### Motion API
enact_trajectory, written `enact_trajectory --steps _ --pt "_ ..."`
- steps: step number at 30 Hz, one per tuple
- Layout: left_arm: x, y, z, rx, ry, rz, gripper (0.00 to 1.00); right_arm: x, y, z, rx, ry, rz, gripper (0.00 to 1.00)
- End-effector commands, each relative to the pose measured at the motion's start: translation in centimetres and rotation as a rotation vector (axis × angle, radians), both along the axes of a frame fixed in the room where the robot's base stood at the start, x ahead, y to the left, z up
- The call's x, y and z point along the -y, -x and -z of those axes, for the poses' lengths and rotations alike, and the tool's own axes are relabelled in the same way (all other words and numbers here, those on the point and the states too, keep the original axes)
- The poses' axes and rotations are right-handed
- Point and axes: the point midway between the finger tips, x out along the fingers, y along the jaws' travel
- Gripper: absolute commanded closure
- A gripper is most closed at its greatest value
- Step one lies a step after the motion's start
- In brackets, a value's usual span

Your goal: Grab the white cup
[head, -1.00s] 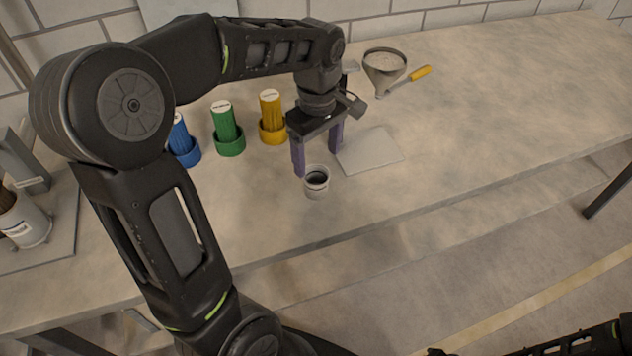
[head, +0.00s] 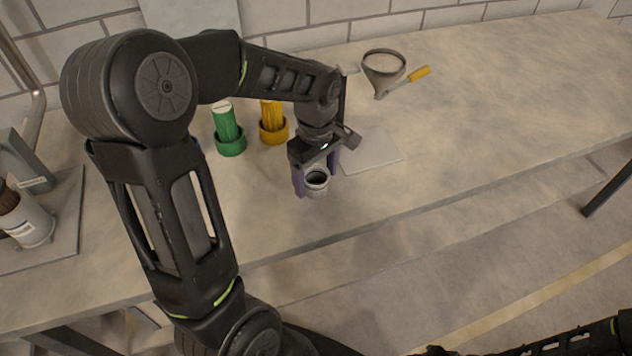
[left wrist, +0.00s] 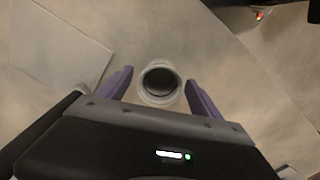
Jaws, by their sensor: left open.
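The white cup (head: 316,187) stands upright on the worktop near its front edge, with a dark inside. My left gripper (head: 316,181) is open, its purple fingers pointing down at the cup. In the left wrist view the cup (left wrist: 160,84) shows between and slightly beyond the two fingertips of the left gripper (left wrist: 158,80). A gap shows on each side of the cup there. The cup's lower part is partly hidden in the wrist view. My right gripper is not seen.
A pale square plate (head: 370,151) lies right of the cup. A green holder (head: 229,140) and a yellow holder (head: 273,130) stand behind left. The worktop's right side is clear.

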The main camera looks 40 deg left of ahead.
Motion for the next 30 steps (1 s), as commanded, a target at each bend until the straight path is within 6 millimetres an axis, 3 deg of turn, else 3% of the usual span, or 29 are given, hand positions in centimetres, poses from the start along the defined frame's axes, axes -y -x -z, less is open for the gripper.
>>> enact_trajectory --steps 15,30 --pt "0.0 -0.01 -0.06 0.001 0.0 0.0 0.26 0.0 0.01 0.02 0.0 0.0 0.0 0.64" --pt "0.01 -0.01 -0.06 0.0 0.0 0.0 0.67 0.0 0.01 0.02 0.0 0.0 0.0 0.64"
